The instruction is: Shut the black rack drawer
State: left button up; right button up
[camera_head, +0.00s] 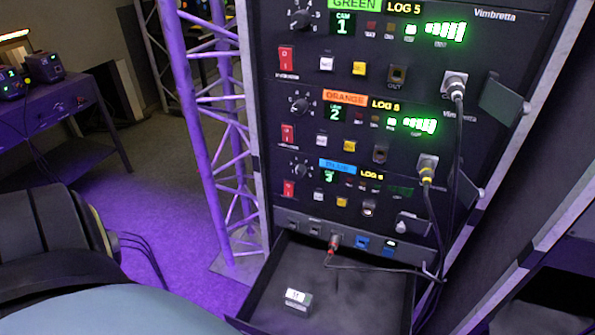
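The black rack drawer (357,300) is open at the bottom of the equipment rack, pulled out toward me. Its front is cut off by the lower picture edge. A small box with a white label (298,300) sits inside on the drawer floor, toward the left. A cable from a red-tipped plug (334,243) in the panel just above hangs over the back of the drawer. Neither of my grippers is in view.
The black rack (385,75) carries three stacked units, with plugged cables (440,215) running down its right side. A purple-lit truss (205,130) stands left of it. Purple floor (165,215) lies open beyond. A dark table (62,120) is far left.

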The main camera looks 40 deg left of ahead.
aim_at(345, 302)
jog(key=z, duration=0.85)
jog(key=k, duration=0.8)
jog(key=u, duration=1.05)
jog(key=k, duration=0.5)
jog(key=z, duration=1.1)
jog(key=i, duration=0.6)
jog(key=u, duration=0.6)
